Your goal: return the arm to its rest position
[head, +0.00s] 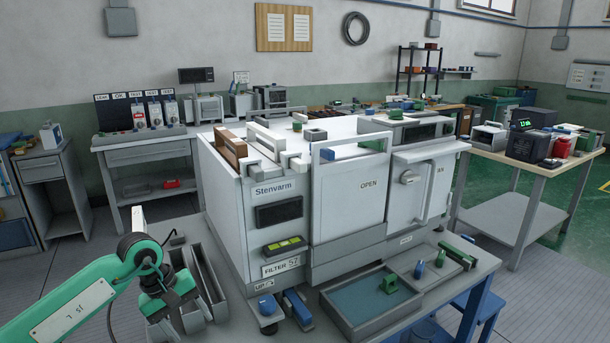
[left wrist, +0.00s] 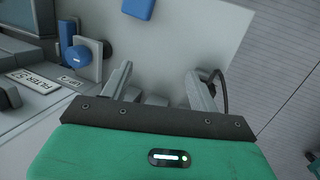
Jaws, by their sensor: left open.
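My left arm, green, comes in from the lower left in the head view. Its left gripper (head: 186,316) hangs low, left of the white Stenvarm machine (head: 277,223) and near a grey bin. In the left wrist view the two fingers of the left gripper (left wrist: 165,85) stand apart with nothing held between them. A grey surface lies beyond them. My right gripper does not show in either view.
The grey divided bin (head: 212,275) is close by the left gripper. A tray with a blue mat (head: 365,303) sits at the bench front. Blue parts (head: 297,307) stand below the machine. A side table (head: 520,165) is at the right. Floor shows at the far left.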

